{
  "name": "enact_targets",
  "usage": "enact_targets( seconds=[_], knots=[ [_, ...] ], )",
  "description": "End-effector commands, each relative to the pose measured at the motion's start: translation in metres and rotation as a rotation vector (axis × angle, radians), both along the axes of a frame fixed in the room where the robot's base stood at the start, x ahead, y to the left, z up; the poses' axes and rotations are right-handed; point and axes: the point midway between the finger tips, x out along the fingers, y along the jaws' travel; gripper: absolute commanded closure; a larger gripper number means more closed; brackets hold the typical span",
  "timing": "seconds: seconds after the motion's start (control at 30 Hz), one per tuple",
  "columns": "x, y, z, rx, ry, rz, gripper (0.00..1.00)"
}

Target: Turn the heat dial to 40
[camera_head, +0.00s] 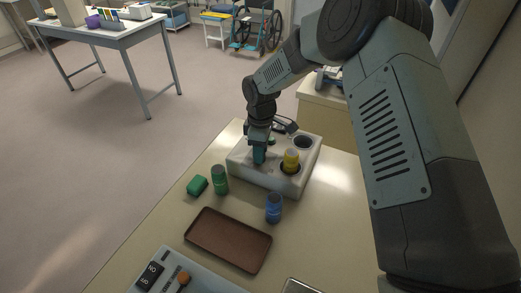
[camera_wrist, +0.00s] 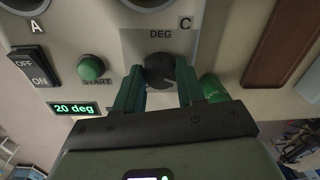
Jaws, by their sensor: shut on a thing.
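The heat dial (camera_wrist: 159,70) is a dark round knob under the label DEG on the pale front panel of the device (camera_head: 240,165). My gripper (camera_wrist: 160,80) is shut on the dial, one teal finger on each side of it. The green display (camera_wrist: 75,109) reads 20 deg. In the head view my gripper (camera_head: 259,156) is at the device's near left side, and the dial is hidden behind it.
A green START button (camera_wrist: 91,68) and an OFF/ON switch (camera_wrist: 33,66) are left of the dial. A yellow canister (camera_head: 291,159) sits in a device well.

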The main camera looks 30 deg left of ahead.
Motion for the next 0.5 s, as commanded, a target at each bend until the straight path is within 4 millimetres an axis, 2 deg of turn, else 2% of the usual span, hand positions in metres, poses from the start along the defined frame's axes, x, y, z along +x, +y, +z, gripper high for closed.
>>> enact_targets(
  seconds=[0.13,0.17,0.3,0.5],
  knots=[
    [0.0004,0.0009,0.0010,0.002,-0.002,0.003,0.92],
    [0.0004,0.0009,0.0010,0.002,-0.002,0.003,0.58],
    [0.0002,0.0007,0.0007,0.001,-0.002,0.002,0.37],
    [0.0000,0.0003,0.0003,0.000,-0.001,0.001,0.36]
  ],
)
